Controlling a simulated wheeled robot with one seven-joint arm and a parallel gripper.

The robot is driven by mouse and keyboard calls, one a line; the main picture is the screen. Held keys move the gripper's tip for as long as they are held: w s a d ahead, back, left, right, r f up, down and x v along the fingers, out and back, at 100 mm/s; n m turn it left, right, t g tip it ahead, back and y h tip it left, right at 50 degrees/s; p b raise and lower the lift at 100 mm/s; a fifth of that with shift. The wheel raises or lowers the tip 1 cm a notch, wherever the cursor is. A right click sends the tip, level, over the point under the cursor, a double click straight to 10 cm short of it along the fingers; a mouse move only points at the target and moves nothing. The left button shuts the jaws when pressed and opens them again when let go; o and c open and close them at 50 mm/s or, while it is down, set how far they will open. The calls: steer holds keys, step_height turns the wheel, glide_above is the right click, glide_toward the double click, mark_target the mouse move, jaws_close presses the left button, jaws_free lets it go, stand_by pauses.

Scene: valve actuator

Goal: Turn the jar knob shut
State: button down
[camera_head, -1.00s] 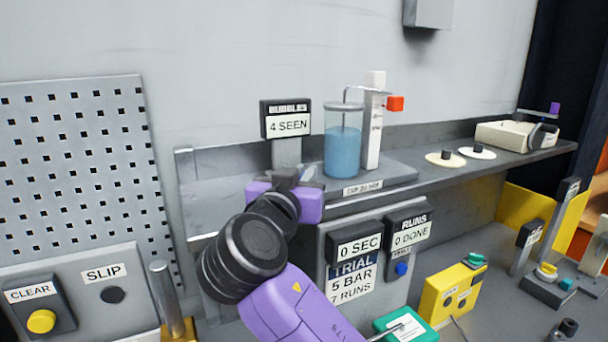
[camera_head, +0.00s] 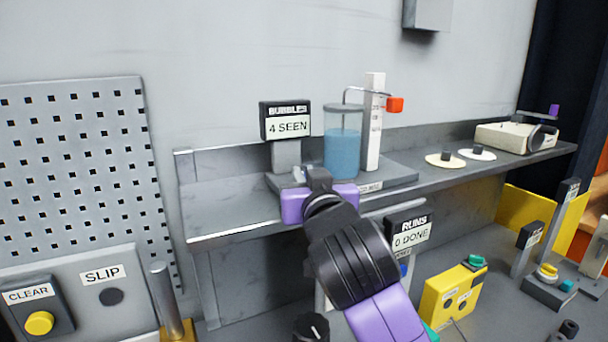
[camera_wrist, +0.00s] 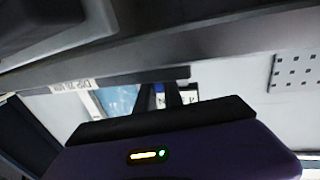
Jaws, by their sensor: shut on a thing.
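The jar (camera_head: 342,150) is a clear cylinder of blue liquid on a grey base on the shelf. It shows partly as a blue patch in the wrist view (camera_wrist: 118,98). My purple gripper (camera_head: 312,174) is at the front left of the jar's base, with its dark fingers close to the base. In the wrist view the fingers (camera_wrist: 168,92) are close together. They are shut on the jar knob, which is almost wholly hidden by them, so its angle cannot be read.
The "BUBBLES 4 SEEN" display (camera_head: 286,120) stands just behind my gripper. A white post (camera_head: 374,125) and a red block (camera_head: 395,104) are right of the jar. Two pale discs and a cream device (camera_head: 505,137) sit farther right. The shelf's left end is clear.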

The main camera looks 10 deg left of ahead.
steer(key=shift+n+g+y, duration=0.8)
steer(key=shift+n+y, duration=0.3)
steer(key=shift+y, duration=0.7)
steer(key=c, duration=1.5)
jaws_free()
steer(key=shift+o, duration=0.2)
steer(key=b+v, duration=0.2)
steer(key=v, duration=0.5)
steer(key=shift+s+d, duration=0.2)
steer(key=shift+s, duration=0.15)
